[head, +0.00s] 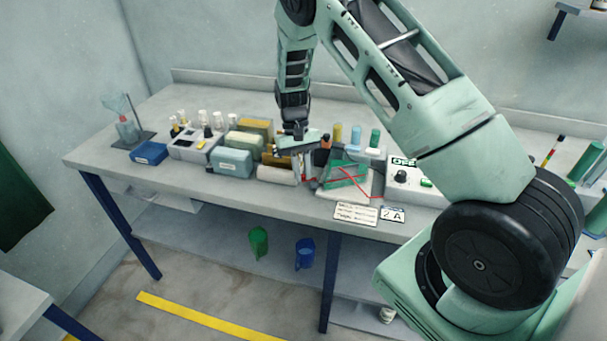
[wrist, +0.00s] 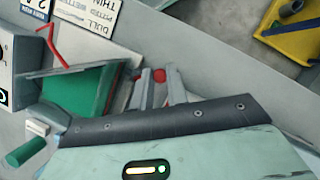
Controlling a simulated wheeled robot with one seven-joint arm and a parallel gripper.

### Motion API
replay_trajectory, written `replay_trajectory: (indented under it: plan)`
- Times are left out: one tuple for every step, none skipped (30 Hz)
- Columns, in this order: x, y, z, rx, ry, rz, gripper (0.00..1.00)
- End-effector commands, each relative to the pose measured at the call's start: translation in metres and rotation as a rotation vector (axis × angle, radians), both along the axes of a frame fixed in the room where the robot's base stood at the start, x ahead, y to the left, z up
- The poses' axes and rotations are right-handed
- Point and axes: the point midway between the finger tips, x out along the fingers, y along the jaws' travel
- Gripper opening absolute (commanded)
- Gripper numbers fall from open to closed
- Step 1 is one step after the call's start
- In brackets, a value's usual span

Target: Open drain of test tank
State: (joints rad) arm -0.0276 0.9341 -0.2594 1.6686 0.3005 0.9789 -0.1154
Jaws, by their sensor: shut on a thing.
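The test tank appears to be the small clear-sided box with green contents (head: 346,174) on the bench, with a thin red line across its front. In the wrist view the green tank (wrist: 88,100) lies just left of my fingers, with a bent red rod beyond it. My gripper (head: 308,178) points down at the tank's left side. In the wrist view my gripper (wrist: 160,82) is shut on a small red part (wrist: 160,75) between its grey fingertips. I take this part for the drain handle. My gripper's body hides its lower portion, and whether the drain is open cannot be seen.
A white sign (head: 356,212) and a "2 A" plate (head: 392,214) are at the bench's front edge. A control box (head: 401,177) stands right of the tank. Several boxes and a bottle rack (head: 193,145) crowd the left. The front left bench surface (head: 120,165) is clear.

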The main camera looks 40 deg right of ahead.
Motion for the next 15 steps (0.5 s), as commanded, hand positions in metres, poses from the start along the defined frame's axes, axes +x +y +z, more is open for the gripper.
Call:
replay_trajectory:
  plan:
    - [0.0032, -0.0016, 0.0007, 0.001, -0.005, -0.042, 0.00]
    - [0.0039, -0.0021, 0.0008, 0.001, -0.005, -0.068, 0.00]
    - [0.0051, -0.0029, 0.0009, 0.000, -0.005, -0.103, 0.00]
    - [0.0058, -0.0035, 0.0010, 0.001, -0.005, -0.128, 0.00]
    - [0.0066, -0.0040, 0.0010, 0.001, -0.005, -0.151, 0.00]
    - [0.0076, -0.0043, 0.0010, 0.000, -0.005, -0.181, 0.00]
    - [0.0082, -0.0048, 0.0011, 0.000, -0.005, -0.202, 0.00]
    - [0.0089, -0.0053, 0.0011, 0.001, -0.006, -0.223, 0.00]
    - [0.0098, -0.0059, 0.0012, 0.001, -0.005, -0.250, 0.00]
    - [0.0103, -0.0061, 0.0013, 0.001, -0.005, -0.268, 0.00]
    - [0.0107, -0.0065, 0.0012, 0.001, -0.006, -0.286, 0.00]
    - [0.0114, -0.0070, 0.0013, 0.001, -0.005, -0.305, 0.00]
    - [0.0118, -0.0075, 0.0014, 0.000, -0.005, -0.321, 0.00]
    - [0.0121, -0.0079, 0.0014, 0.000, -0.005, -0.335, 0.00]
    - [0.0125, -0.0084, 0.0015, 0.000, -0.005, -0.351, 0.00]
